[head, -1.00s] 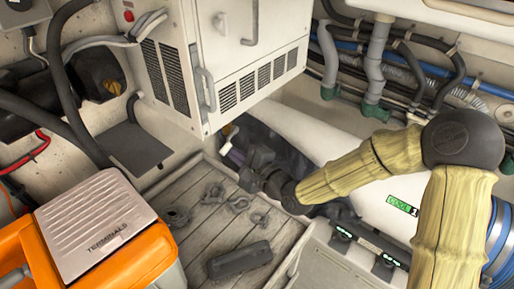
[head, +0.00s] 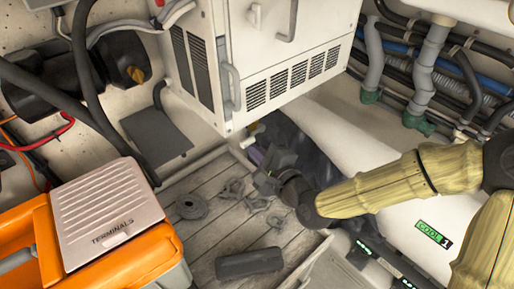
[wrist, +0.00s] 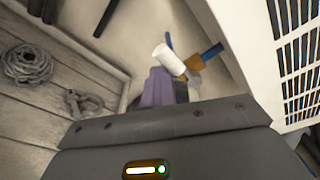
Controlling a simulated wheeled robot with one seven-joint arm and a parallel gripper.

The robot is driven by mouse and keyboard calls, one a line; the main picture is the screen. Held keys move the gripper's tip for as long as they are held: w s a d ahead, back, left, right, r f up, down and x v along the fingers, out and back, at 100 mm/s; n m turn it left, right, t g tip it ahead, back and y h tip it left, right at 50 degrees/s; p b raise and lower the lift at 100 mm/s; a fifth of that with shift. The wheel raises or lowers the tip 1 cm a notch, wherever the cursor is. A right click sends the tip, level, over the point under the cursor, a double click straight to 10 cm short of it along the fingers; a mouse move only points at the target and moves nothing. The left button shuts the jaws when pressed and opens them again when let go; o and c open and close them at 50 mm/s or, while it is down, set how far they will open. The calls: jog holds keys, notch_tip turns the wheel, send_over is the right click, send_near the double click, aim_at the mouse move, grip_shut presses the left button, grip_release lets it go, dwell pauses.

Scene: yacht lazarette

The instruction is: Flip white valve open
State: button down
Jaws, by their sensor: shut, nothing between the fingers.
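The white valve handle (wrist: 168,58) is a short white cylinder in the wrist view, with a brass part (wrist: 193,63) and a blue stub (wrist: 211,51) beside it. My gripper (wrist: 157,86) shows as purple fingers, shut and empty, just below and left of the white handle in that view. Whether they touch it I cannot tell. In the head view my gripper (head: 257,156) is low beside the white cabinet's bottom corner.
A white vented cabinet (head: 275,60) hangs close to the gripper; its grille (wrist: 300,60) fills the wrist view's right side. Coiled ropes (head: 192,206) and a dark block (head: 249,263) lie on the slatted floor. An orange terminals box (head: 110,215) stands left. Hoses (head: 425,75) run at right.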

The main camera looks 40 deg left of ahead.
jog(key=shift+r, duration=0.2)
notch_tip(320, 180, down, 5)
jog(key=b, duration=0.4)
jog(key=d+r, duration=0.2)
jog(key=d, duration=0.7)
jog(key=shift+s, duration=0.45)
jog(key=shift+s, duration=0.15)
